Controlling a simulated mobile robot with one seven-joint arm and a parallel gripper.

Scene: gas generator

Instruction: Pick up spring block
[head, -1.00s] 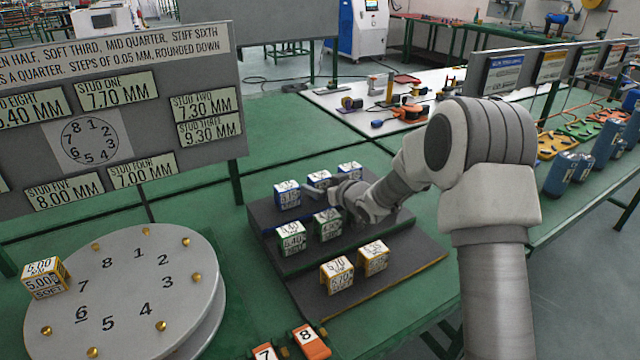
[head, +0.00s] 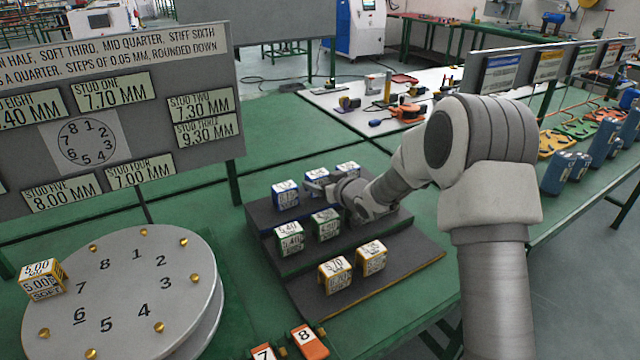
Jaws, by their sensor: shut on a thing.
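My gripper (head: 318,187) is at the top step of the dark stepped rack, reaching in from the right. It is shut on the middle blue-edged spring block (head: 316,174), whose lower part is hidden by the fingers. A blue-edged block (head: 285,194) stands to its left and another (head: 347,168) to its right. Two green-edged blocks (head: 289,239) (head: 325,225) stand on the middle step. Two yellow-edged blocks (head: 335,275) (head: 371,258) stand on the lowest step. I cannot tell whether the held block is clear of the step.
A grey numbered disc (head: 125,325) with brass studs stands at the left, with a yellow-edged block (head: 43,279) on it. A sign board (head: 110,110) rises behind it. Orange tags (head: 310,342) lie at the front. Green table is bare behind the rack.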

